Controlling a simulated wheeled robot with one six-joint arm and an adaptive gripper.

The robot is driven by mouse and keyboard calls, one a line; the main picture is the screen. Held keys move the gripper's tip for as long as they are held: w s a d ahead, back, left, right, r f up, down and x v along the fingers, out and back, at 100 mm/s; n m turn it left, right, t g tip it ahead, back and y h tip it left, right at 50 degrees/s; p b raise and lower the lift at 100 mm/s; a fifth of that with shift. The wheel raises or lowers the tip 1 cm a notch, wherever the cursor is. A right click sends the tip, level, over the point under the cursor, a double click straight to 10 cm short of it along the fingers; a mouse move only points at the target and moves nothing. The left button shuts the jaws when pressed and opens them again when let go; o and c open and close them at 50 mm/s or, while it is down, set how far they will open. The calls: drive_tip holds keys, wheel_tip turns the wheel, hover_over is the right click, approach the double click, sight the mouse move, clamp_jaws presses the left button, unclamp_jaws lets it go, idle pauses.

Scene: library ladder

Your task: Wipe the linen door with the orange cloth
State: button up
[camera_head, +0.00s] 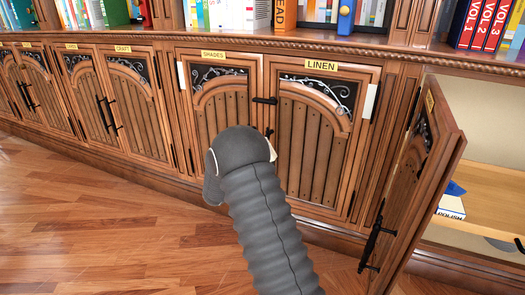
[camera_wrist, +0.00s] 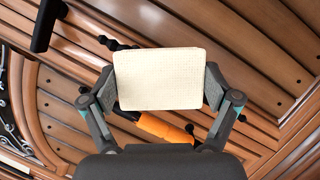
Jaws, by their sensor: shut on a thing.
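The linen door (camera_head: 309,152) is a closed wooden cabinet door with vertical planks, a scrollwork panel and a yellow LINEN label (camera_head: 321,65). My gripper (camera_wrist: 160,85) is shut on a flat cream, cloth-textured pad (camera_wrist: 158,78), held between its two fingers. In the head view my arm hides most of the gripper, in front of the lower part between the shades and linen doors. An orange roll-like piece (camera_wrist: 163,128) shows beyond the pad in the wrist view; I cannot tell whether it is joined to the pad. Contact with the door cannot be told.
The closed shades door (camera_head: 222,120) is left of the linen door. A black bar (camera_head: 265,100) lies between them. At right, a cabinet door (camera_head: 425,180) stands open, jutting into the room, with a polish box (camera_head: 451,207) inside. Wooden floor (camera_head: 110,240) is clear at left.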

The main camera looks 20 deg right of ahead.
drive_tip(key=shift+d+f, duration=0.1)
drive_tip(key=shift+f, duration=2.3)
drive_tip(key=s+a, duration=0.4)
drive_tip(key=shift+s+a, duration=0.15)
drive_tip(key=shift+a, duration=0.1)
drive_tip(key=shift+s+a, duration=1.05)
